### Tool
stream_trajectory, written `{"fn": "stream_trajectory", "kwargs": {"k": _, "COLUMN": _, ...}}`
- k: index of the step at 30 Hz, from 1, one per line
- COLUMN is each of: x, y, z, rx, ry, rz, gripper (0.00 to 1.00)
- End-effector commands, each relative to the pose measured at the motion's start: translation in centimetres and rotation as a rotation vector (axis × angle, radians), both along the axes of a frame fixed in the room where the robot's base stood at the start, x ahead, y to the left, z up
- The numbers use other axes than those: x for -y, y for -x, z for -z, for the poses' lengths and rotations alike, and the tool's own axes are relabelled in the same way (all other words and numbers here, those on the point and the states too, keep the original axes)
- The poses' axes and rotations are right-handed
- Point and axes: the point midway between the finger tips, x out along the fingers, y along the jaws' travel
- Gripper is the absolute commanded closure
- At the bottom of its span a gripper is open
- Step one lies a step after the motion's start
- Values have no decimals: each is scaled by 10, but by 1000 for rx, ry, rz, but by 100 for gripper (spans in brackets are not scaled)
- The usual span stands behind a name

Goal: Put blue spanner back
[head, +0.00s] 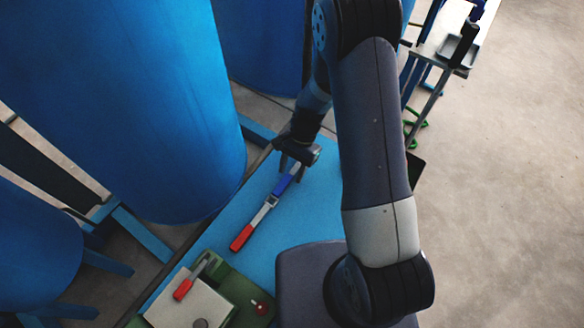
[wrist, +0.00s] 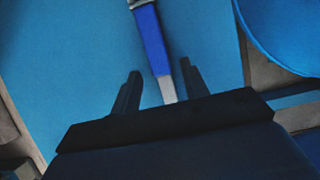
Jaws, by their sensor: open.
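The blue spanner (head: 284,183) lies on the blue tabletop, with its blue handle and grey metal end also in the wrist view (wrist: 152,40). In the head view its lower end meets a grey shaft with a red handle (head: 242,237). I cannot tell whether these are two tools or one. My gripper (head: 292,165) is over the upper end of the blue spanner and hides part of it. In the wrist view my gripper (wrist: 160,70) is open, with one finger on each side of the spanner's lower end. No grip on it shows.
A green tray (head: 235,290) with a pale block (head: 190,305) and a small red-handled tool (head: 184,288) is at the lower left. Large blue tanks (head: 130,100) stand close along the table's left side. A side stand (head: 455,50) is at upper right.

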Motion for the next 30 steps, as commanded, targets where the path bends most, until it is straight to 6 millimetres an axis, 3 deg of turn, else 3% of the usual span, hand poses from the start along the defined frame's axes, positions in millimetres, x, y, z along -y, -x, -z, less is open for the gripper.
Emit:
{"fn": "stream_trajectory", "kwargs": {"k": 7, "x": 3, "y": -6, "z": -24, "rx": 5, "ry": -2, "rz": 1, "gripper": 57}}
{"fn": "stream_trajectory", "kwargs": {"k": 19, "x": 25, "y": -32, "z": -102, "rx": 5, "ry": 0, "rz": 0, "gripper": 57}}
{"fn": "stream_trajectory", "kwargs": {"k": 24, "x": 28, "y": -37, "z": -118, "rx": 1, "ry": 0, "rz": 0, "gripper": 57}}
{"fn": "stream_trajectory", "kwargs": {"k": 30, "x": 29, "y": -38, "z": -122, "rx": -1, "ry": 0, "rz": 1, "gripper": 57}}
